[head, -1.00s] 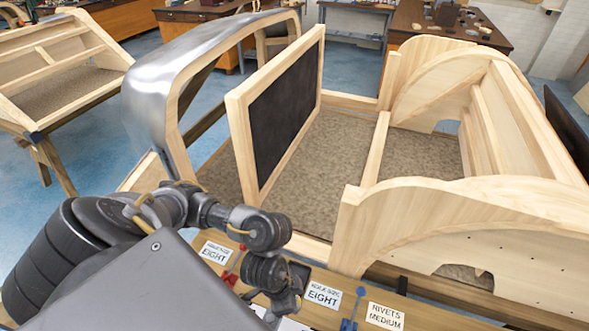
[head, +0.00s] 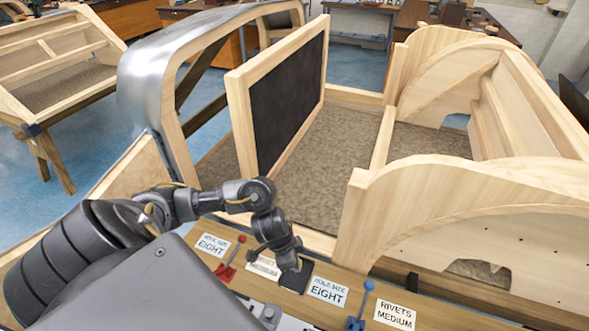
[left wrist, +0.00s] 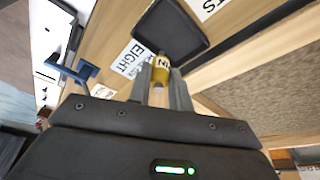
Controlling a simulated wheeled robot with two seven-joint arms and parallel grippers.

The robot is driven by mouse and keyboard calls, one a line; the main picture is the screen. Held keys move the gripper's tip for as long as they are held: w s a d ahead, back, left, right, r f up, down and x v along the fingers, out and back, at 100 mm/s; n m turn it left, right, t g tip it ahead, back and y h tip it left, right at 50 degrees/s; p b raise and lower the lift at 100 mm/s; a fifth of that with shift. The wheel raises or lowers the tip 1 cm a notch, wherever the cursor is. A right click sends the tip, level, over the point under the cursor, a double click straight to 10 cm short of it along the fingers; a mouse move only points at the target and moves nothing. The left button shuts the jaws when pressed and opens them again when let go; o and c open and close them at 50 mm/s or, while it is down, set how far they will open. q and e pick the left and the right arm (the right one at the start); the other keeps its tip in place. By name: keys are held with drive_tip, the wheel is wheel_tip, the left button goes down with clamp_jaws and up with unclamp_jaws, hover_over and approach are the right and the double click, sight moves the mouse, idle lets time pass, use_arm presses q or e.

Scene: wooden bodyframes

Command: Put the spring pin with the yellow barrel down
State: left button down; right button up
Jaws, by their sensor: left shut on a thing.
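The spring pin with the yellow barrel (left wrist: 160,68) is held between the fingers of my left gripper (left wrist: 161,84) in the left wrist view. The barrel shows dark marking. A dark shallow tray (left wrist: 172,28) lies just beyond the pin on the wooden bench. I cannot tell whether the pin touches it. In the head view my left gripper (head: 291,268) is over the dark tray (head: 300,279), and the pin is hidden there. My right gripper is not in view.
A red-handled tool (head: 230,262) and a blue one (head: 359,308) stand beside the tray, near the labels "EIGHT" (head: 327,291) and "RIVETS MEDIUM" (head: 395,315). The wooden bodyframe (head: 385,200) rises just behind the bench. A metal-skinned frame (head: 150,75) stands at left.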

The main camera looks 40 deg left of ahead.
use_arm(q)
drive_tip(key=shift+w+a+f+b, duration=0.15)
drive_tip(key=shift+w+f, duration=0.05)
drive_tip(key=shift+f, duration=0.6)
drive_tip(key=shift+w+a+f+b, duration=0.15)
drive_tip(key=shift+w+f, duration=0.1)
drive_tip(key=shift+f, duration=0.5)
drive_tip(key=shift+w+a+f+b, duration=0.15)
drive_tip(key=shift+w+f, duration=0.05)
drive_tip(key=shift+f, duration=0.6)
drive_tip(key=shift+f, duration=0.2)
drive_tip(key=c, duration=1.3)
unclamp_jaws()
drive_tip(key=shift+s+r, duration=0.1)
drive_tip(key=shift+r, duration=0.45)
drive_tip(key=p+v, duration=0.2)
drive_tip(key=v, duration=0.9)
drive_tip(key=shift+a+r+p, duration=0.1)
drive_tip(key=shift+r+p, duration=0.05)
drive_tip(key=shift+p, duration=0.15)
